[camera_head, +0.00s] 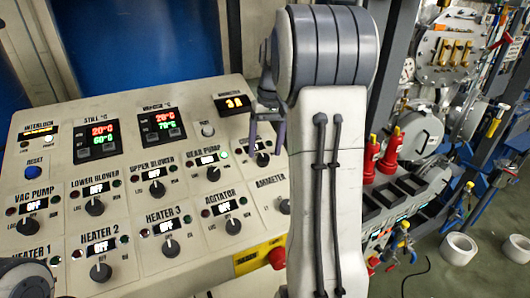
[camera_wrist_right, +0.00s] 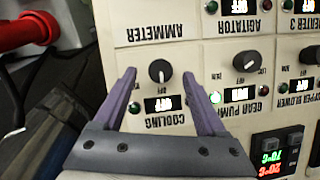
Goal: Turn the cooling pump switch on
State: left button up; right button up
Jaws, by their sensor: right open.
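The cooling pump switch is a black rotary knob (camera_wrist_right: 160,70) on the sloped control panel (camera_head: 140,258). Its lit display (camera_wrist_right: 170,103) and the COOLING label appear upside down in the right wrist view; the display appears to read OFF. My right gripper (camera_wrist_right: 159,76) is open, with one purple finger on each side of the knob. Whether a finger touches it cannot be told. In the head view the right gripper (camera_head: 265,134) is over the panel's upper right, and my right arm hides part of the panel. My left gripper cannot be made out.
Nearby are the gear pump knob (camera_head: 214,174), with a green lamp lit, and the ammeter knob (camera_head: 284,206), partly behind my arm. A red emergency button (camera_head: 277,258) sits at the lower right. Red fittings (camera_head: 388,152) stand right of the panel.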

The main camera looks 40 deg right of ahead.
aim_at(263, 161)
jog(key=shift+a+f, duration=0.15)
jog(key=shift+f, duration=1.15)
grip_shut()
